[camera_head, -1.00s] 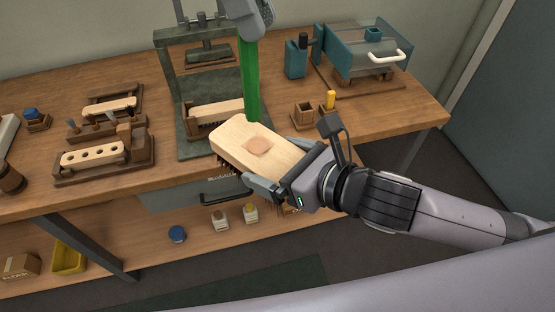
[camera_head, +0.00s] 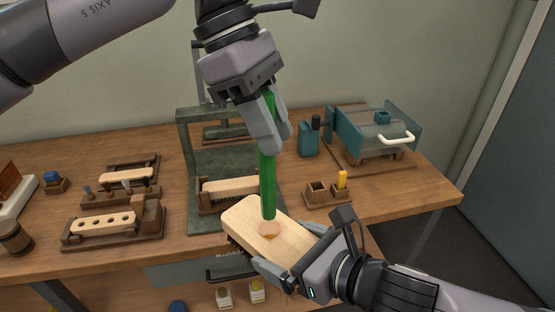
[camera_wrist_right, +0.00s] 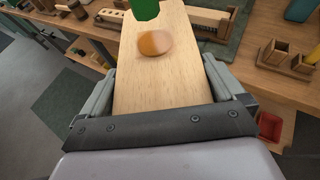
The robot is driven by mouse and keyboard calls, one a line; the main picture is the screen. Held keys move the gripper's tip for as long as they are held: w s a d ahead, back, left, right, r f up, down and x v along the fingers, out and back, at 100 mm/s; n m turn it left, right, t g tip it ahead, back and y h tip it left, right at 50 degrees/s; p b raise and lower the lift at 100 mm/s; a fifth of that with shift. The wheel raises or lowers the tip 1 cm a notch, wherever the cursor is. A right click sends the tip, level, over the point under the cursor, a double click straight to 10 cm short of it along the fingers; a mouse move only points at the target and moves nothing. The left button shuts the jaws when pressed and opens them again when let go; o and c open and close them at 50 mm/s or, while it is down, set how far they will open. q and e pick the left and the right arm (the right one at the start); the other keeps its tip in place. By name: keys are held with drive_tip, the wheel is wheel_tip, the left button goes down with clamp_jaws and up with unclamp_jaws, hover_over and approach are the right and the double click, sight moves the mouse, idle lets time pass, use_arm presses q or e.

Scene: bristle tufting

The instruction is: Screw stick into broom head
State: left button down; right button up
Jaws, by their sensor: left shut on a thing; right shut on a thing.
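My left gripper (camera_head: 270,125) points down from above and is shut on a green stick (camera_head: 268,185), which hangs nearly upright. My right gripper (camera_head: 298,258) is shut on the pale wooden broom head (camera_head: 243,213), holding it by its near end in front of the bench. Dark bristles show under the head's left side. An orange-brown round spot (camera_head: 270,229) marks its top face. In the head view the stick's lower end appears at the spot's far edge. In the right wrist view the stick's tip (camera_wrist_right: 145,10) appears apart from the spot, beyond it.
The wooden bench (camera_head: 340,215) stands behind. On it are a dark green press (camera_head: 187,150), a teal machine with a white handle (camera_head: 375,135), a small wooden holder with a yellow piece (camera_head: 328,193), and a block with holes (camera_head: 103,223). Small bottles stand on the lower shelf.

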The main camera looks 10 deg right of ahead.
sight(261, 154)
drive_tip(key=shift+r, duration=0.1)
use_arm(q)
drive_tip(key=shift+f, duration=0.9)
drive_tip(key=shift+f, duration=0.55)
use_arm(e)
drive_tip(key=c, duration=0.6)
use_arm(q)
drive_tip(key=m+y, duration=0.2)
drive_tip(key=m, duration=0.4)
drive_tip(key=m+g+y, duration=0.1)
drive_tip(key=m+y, duration=0.1)
drive_tip(key=m, duration=0.5)
drive_tip(key=a+m+y, duration=0.1)
drive_tip(key=m+y, duration=0.2)
drive_tip(key=m, duration=0.4)
drive_tip(key=shift+s+g, duration=0.1)
drive_tip(key=shift+g, duration=0.2)
